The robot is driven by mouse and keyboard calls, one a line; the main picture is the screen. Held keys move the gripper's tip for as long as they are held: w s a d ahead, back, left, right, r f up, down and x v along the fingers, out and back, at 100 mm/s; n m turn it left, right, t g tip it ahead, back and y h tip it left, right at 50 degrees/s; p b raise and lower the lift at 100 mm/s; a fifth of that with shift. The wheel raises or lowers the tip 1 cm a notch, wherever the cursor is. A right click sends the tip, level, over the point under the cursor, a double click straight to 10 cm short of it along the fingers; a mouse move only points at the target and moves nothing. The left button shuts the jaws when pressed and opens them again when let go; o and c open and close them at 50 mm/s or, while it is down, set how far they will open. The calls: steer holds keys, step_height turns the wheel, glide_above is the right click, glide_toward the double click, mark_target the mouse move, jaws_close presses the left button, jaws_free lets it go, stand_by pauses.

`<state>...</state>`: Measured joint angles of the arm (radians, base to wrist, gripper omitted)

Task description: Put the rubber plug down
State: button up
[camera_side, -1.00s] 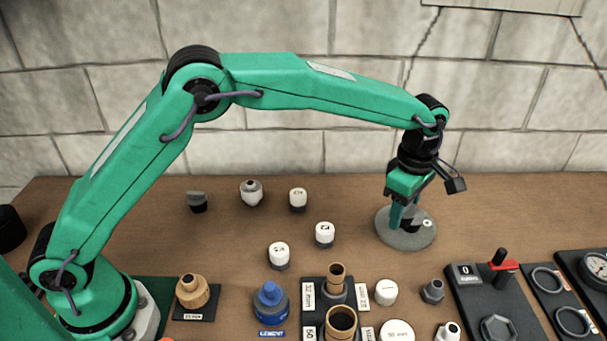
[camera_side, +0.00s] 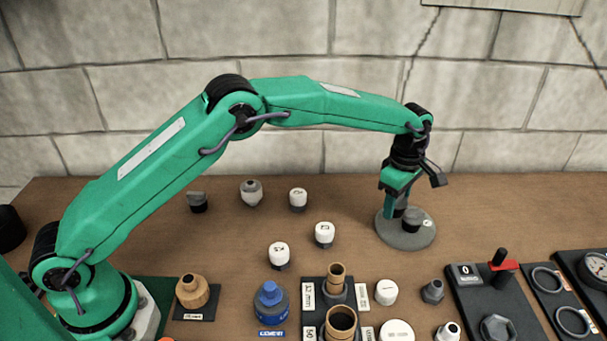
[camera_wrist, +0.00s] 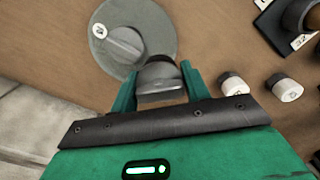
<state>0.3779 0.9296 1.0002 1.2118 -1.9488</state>
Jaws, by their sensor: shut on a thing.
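My gripper (camera_wrist: 155,86) is shut on a grey plug (camera_wrist: 160,74), which looks like the rubber plug. It has a rounded body and a paler flat end between the two green fingers. In the side view my gripper (camera_side: 394,207) is at the left part of a round grey disc (camera_side: 392,238), and the plug there is small and partly hidden by the fingers. I cannot tell whether the plug touches the disc. The disc also shows in the wrist view (camera_wrist: 160,20), with a dark raised knob (camera_wrist: 125,44) and a white label on it.
Several white-capped fittings (camera_side: 324,233) stand left of the disc. A grey-topped black piece (camera_side: 197,202) stands farther left. Black holders with tan pipes (camera_side: 337,275) and a panel with a red-and-black lever (camera_side: 502,264) are in front. Bare table lies behind and right of the disc.

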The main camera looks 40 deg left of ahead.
mark_target(388, 222)
steer(key=shift+w+a+f, duration=0.85)
steer(key=shift+w+a, duration=0.05)
steer(key=shift+w, duration=0.2)
steer(key=shift+f, duration=2)
steer(key=shift+f, duration=0.1)
steer(key=o, duration=1)
step_height(388, 222, up, 12)
